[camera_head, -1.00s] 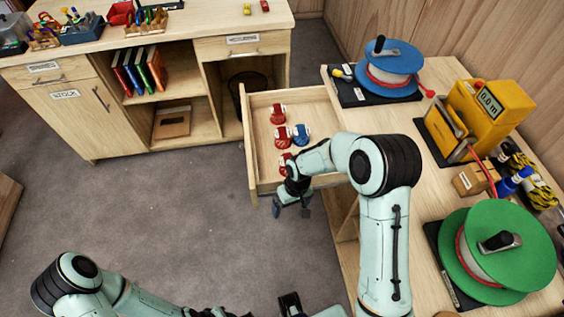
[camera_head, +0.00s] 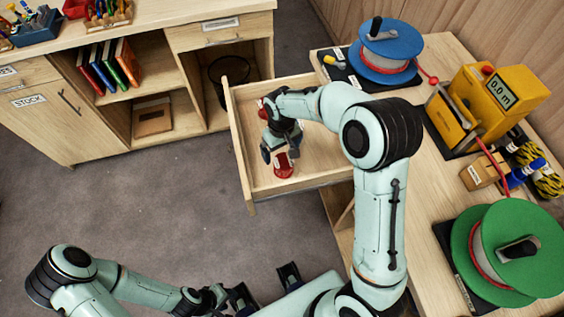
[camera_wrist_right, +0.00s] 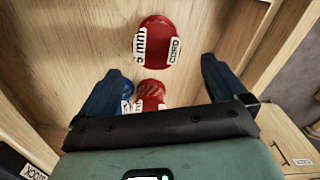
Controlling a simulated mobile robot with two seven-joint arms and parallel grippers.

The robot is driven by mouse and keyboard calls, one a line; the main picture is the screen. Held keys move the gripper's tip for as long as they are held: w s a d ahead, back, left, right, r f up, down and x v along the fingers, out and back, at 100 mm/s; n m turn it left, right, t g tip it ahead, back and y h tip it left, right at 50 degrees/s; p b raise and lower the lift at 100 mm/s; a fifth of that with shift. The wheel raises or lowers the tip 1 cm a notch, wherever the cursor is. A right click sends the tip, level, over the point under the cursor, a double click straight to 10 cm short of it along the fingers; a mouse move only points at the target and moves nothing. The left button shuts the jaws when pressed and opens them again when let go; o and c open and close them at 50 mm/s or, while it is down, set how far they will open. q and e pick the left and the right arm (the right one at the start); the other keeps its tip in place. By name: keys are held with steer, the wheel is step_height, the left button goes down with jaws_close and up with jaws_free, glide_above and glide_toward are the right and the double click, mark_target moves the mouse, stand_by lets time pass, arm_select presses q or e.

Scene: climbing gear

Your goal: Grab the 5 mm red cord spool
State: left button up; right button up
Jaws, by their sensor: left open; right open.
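A red cord spool (camera_head: 284,166) lies in the open drawer; in the right wrist view the red spool (camera_wrist_right: 158,42) shows a label reading "5 mm" and "CORD". My right gripper (camera_head: 281,150) is open over the drawer, close to this spool. In the right wrist view the spool lies beyond the open fingers (camera_wrist_right: 160,75), not gripped. Another red spool (camera_wrist_right: 150,93) and a blue spool (camera_wrist_right: 127,95) sit nearer the palm, partly hidden by the gripper. My left gripper (camera_head: 265,287) is open and empty at the bottom of the head view.
The drawer (camera_head: 250,192) has raised wooden walls around the spools. On the right bench are a blue reel (camera_head: 392,42), a yellow meter box (camera_head: 500,90) and a green reel (camera_head: 485,225). A cabinet (camera_head: 100,130) stands at the left; grey floor lies between.

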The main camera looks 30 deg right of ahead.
mark_target(282, 156)
step_height(282, 156, down, 4)
steer(key=shift+f, duration=0.1)
steer(key=f, duration=0.5)
steer(key=shift+s+d, duration=0.2)
steer(key=shift+s, duration=0.1)
steer(key=shift+c, duration=0.4)
steer(key=c, duration=1)
steer(key=shift+r, duration=0.1)
